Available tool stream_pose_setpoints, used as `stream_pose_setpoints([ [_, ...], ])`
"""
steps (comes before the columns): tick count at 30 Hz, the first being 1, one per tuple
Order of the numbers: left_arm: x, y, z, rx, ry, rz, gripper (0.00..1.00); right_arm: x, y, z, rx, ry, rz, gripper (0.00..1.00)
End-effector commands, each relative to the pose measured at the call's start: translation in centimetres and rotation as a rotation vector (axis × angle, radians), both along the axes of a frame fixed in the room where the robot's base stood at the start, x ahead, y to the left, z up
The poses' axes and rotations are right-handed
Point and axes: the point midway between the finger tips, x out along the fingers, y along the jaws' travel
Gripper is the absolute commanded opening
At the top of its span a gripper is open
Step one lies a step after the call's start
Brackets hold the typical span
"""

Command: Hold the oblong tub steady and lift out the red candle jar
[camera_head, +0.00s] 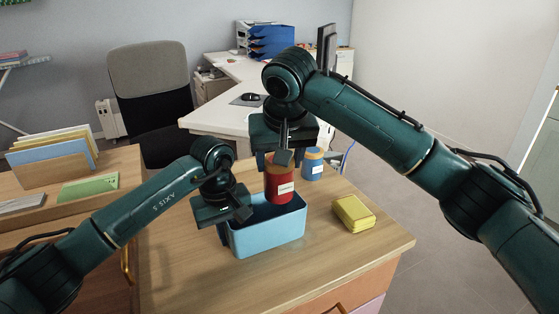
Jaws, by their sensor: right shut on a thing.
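The light-blue oblong tub (268,238) stands on the wooden desk. The red candle jar (279,190), with a pale label, is upright at the tub's opening, most of it showing above the rim. I cannot tell whether its base is clear of the rim. My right gripper (284,158) comes down from above and is shut on the jar's top. My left gripper (238,212) is at the tub's left end, by the rim. Its fingers are partly hidden, and I cannot tell whether they grip the wall.
A yellow box (353,214) lies to the right, near the desk's edge. A wooden file holder (50,171) and a green item (89,188) are at left. The desk in front of the tub is clear.

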Motion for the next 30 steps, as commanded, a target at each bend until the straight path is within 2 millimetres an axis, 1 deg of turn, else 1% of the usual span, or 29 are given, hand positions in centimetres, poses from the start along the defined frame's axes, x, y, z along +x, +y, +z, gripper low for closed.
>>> stream_pose_setpoints([
  [1, 0.0, 0.0, 0.0, 0.000, 0.000, 0.000, 0.12, 0.0, 0.0, 0.1, 0.001, -0.002, 0.000, 0.04],
  [7, 0.0, 0.0, 0.0, 0.000, 0.000, 0.000, 0.28, 0.0, 0.0, 0.1, 0.001, -0.002, 0.000, 0.04],
  [14, 0.0, 0.0, 0.1, 0.000, 0.000, 0.000, 0.28, 0.0, 0.0, 0.1, 0.001, -0.002, 0.000, 0.04],
  [17, 0.1, 0.0, 0.7, 0.000, -0.002, 0.000, 0.28, 0.0, 0.0, 0.1, 0.001, -0.002, 0.000, 0.04],
  [20, 0.1, 0.1, 2.2, 0.000, -0.004, -0.001, 0.28, 0.0, 0.0, 0.1, 0.001, -0.002, 0.000, 0.04],
  [27, 0.0, 0.3, 7.4, 0.001, -0.004, 0.001, 0.28, 0.0, 0.0, 0.1, 0.001, -0.002, 0.000, 0.04],
  [30, 0.0, 0.3, 9.2, 0.001, -0.004, 0.001, 0.28, 0.0, 0.0, 0.1, 0.001, -0.002, 0.000, 0.04],
])
